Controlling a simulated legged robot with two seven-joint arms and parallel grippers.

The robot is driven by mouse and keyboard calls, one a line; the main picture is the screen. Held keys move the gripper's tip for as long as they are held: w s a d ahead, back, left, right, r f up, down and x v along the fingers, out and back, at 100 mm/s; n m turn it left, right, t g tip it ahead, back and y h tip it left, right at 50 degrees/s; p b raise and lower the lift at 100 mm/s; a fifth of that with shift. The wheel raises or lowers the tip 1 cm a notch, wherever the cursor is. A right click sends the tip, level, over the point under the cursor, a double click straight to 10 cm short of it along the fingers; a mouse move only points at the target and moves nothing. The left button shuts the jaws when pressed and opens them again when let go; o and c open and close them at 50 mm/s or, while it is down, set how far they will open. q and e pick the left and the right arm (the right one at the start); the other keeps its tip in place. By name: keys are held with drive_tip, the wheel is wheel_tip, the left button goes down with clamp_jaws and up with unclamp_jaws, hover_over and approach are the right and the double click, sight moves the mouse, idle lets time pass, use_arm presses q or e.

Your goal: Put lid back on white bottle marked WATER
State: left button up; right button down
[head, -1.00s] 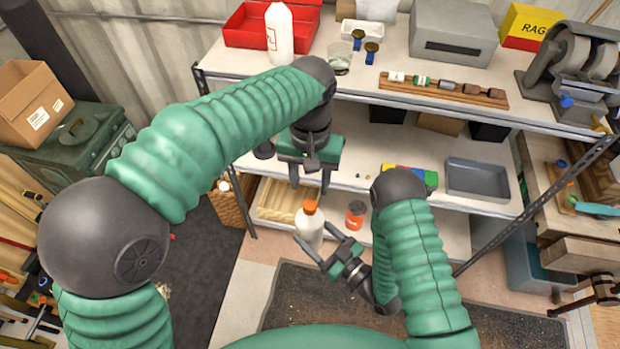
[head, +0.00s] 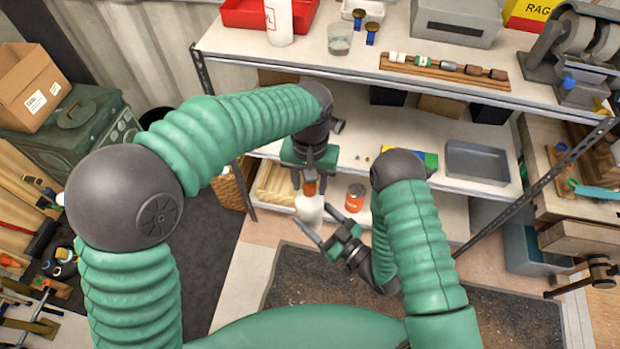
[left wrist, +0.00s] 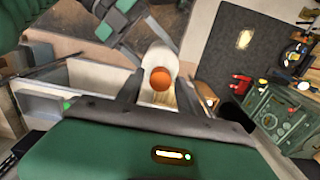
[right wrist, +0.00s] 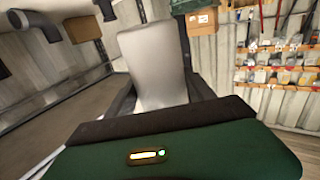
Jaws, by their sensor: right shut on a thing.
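A white bottle (head: 310,210) stands roughly upright in my right gripper (head: 327,238), below the shelf front. The right wrist view shows the bottle (right wrist: 155,65) between the two fingers; no marking is readable. An orange lid (head: 310,187) sits at the bottle's top; I cannot tell how firmly it is seated. My left gripper (head: 309,183) points down over the bottle. In the left wrist view its fingers are open on either side of the orange lid (left wrist: 160,80), with gaps between.
A second white bottle (head: 278,18) with a red-marked label stands on the top shelf (head: 300,55). A glass (head: 340,38) is beside it. An orange tin (head: 355,197) and a wooden tray (head: 275,185) are on the bottom shelf. A grey bin (head: 477,162) sits on the middle shelf.

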use_arm(q)
clamp_jaws()
drive_tip(key=shift+m, duration=0.3)
drive_tip(key=shift+o, duration=1.3)
unclamp_jaws()
drive_tip(key=shift+r, duration=0.1)
wheel_tip(320, 180, up, 12)
drive_tip(key=shift+w, duration=0.1)
